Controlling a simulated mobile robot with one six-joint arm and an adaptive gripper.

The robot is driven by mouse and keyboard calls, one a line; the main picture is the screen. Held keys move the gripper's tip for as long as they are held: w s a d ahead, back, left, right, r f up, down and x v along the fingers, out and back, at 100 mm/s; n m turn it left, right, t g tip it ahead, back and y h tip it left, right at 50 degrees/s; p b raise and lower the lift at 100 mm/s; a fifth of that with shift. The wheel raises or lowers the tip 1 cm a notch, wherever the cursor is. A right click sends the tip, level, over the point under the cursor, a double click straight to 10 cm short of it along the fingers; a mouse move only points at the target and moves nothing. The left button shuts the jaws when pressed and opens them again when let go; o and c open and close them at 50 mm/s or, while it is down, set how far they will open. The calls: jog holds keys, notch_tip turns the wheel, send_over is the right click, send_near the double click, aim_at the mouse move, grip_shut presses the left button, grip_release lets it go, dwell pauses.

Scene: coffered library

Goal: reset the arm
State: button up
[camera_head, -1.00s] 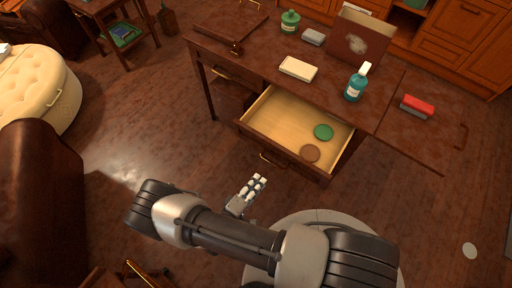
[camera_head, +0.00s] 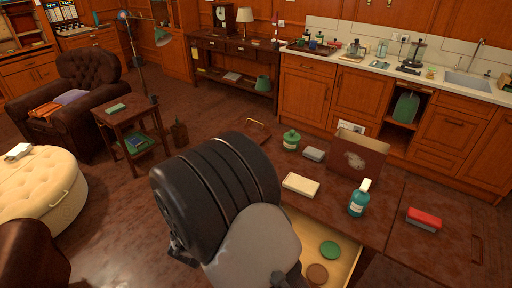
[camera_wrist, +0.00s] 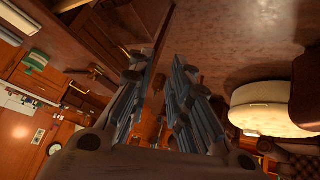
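My arm (camera_head: 215,185) is raised and folded in the head view, its large black joint covering the left part of the desk (camera_head: 400,190). My gripper (camera_wrist: 160,75) shows in the wrist view with its two ridged fingers apart and nothing between them. In the head view it is mostly hidden behind my arm. The desk's drawer (camera_head: 345,255) is pulled open; a green disc (camera_head: 329,249) and a brown disc (camera_head: 317,274) lie in it.
On the desk stand a teal bottle (camera_head: 359,198), a green jar (camera_head: 291,140), a cream block (camera_head: 300,185), an upright brown box (camera_head: 357,158) and a red-and-grey brush (camera_head: 423,219). A cream ottoman (camera_head: 40,190) and a side table (camera_head: 130,120) stand left. Open floor (camera_head: 120,225) lies between.

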jog(key=d+r+m+y, duration=0.1)
jog(key=d+r+y, duration=0.25)
jog(key=r, duration=1.05)
jog(key=s+d+r+g, duration=0.1)
jog(key=s+d+r, duration=0.5)
jog(key=d+r, duration=0.25)
jog(key=s+d+r+m+g+h, duration=0.1)
jog(key=s+d+r+h, duration=0.1)
jog(key=s+d, duration=0.7)
jog(key=s+d+r+m+g+h, duration=0.1)
jog(key=s+d+r+m+h, duration=0.1)
jog(key=s+d, duration=0.6)
jog(key=shift+s+d+r, duration=0.35)
jog(key=shift+s+r, duration=0.05)
jog(key=shift+s, duration=0.6)
jog(key=shift+w, duration=0.1)
